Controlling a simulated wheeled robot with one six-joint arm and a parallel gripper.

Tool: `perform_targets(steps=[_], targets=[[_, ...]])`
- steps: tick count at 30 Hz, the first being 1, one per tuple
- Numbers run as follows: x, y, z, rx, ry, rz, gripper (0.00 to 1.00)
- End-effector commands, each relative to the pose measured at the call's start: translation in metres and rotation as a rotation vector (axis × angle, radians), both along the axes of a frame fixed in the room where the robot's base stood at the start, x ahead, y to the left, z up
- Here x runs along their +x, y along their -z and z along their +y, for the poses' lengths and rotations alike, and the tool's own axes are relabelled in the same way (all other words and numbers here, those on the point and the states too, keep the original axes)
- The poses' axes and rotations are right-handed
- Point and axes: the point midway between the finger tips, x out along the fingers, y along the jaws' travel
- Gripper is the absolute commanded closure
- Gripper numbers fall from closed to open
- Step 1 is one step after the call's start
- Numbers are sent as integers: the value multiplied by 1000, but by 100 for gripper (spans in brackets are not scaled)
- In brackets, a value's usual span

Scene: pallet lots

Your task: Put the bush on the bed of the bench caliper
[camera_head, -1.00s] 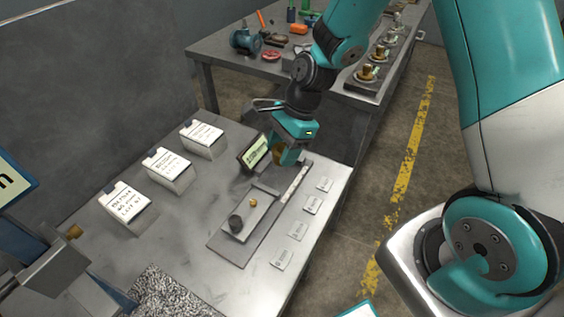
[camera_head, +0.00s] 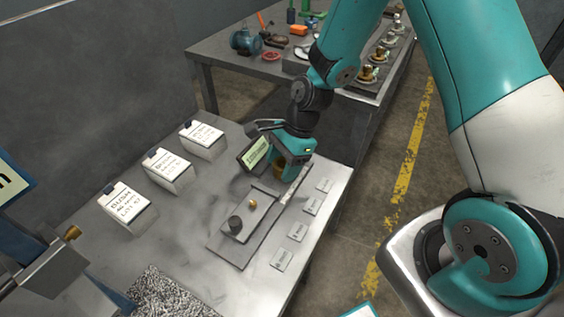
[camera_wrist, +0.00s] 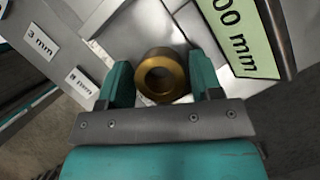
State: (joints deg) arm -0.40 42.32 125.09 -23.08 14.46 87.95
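The brass bush (camera_wrist: 161,75) is a thick ring between the two teal fingers of my gripper (camera_wrist: 161,84) in the wrist view. The fingers touch its sides. In the head view my gripper (camera_head: 285,163) is low over the far end of the bench caliper, with the bush (camera_head: 279,169) partly hidden under it. The caliper has a dark flat base (camera_head: 226,245), a pale scale strip (camera_head: 294,187) and a tilted display (camera_head: 255,153); the display, ending in "00 mm", also shows in the wrist view (camera_wrist: 240,35). Whether the bush touches the bed cannot be told.
Small label cards (camera_head: 298,232) line the right table edge. White labelled boxes (camera_head: 170,168) stand at left. Another bench (camera_head: 225,78) with parts lies behind.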

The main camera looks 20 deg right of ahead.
Motion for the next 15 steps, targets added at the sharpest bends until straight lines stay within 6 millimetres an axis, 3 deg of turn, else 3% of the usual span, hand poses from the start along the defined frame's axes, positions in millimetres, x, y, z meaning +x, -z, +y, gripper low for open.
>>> perform_targets(steps=[5, 15], targets=[[1, -8, -2, 0, 2, -1, 41], [5, -74, -29, -1, 3, -5, 41]])
